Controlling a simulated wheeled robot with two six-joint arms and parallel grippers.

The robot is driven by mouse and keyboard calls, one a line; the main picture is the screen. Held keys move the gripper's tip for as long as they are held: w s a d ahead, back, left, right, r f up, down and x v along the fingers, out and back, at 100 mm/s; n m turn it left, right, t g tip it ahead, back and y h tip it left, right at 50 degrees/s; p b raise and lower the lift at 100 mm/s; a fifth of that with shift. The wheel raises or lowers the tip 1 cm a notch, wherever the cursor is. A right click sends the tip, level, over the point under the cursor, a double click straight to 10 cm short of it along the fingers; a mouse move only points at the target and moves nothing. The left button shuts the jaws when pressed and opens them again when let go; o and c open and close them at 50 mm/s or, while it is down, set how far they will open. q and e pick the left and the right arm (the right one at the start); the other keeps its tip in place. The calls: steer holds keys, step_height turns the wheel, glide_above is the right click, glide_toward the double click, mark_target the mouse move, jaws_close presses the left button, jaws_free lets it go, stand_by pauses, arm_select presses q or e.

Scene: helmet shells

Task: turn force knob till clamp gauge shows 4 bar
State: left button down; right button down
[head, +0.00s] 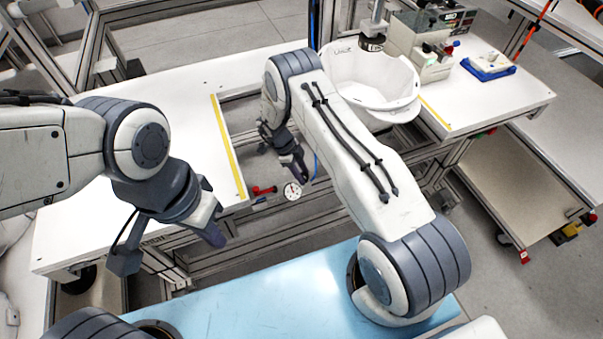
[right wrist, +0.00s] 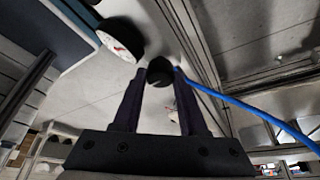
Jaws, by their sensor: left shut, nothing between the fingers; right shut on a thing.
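The clamp gauge (head: 292,191) is a small round white dial below the gap between the two white table tops. It also shows, tilted, in the right wrist view (right wrist: 121,38), with a red mark on its face; the reading is too small to tell. My right gripper (head: 301,172) reaches down just above the gauge. In the right wrist view its fingers (right wrist: 160,78) are shut on the dark round force knob (right wrist: 160,70), beside the gauge. The knob is hidden in the head view. My left gripper (head: 217,238) is shut and empty, left of the gauge.
A red lever (head: 264,190) sits just left of the gauge. A blue hose (right wrist: 235,105) runs from near the knob. A white helmet shell (head: 362,82) stands at the back under a dark tool head (head: 371,43).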

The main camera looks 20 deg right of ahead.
steer(key=shift+c, duration=2.2)
jaws_free()
steer(key=v, duration=1)
steer(key=shift+r, duration=0.2)
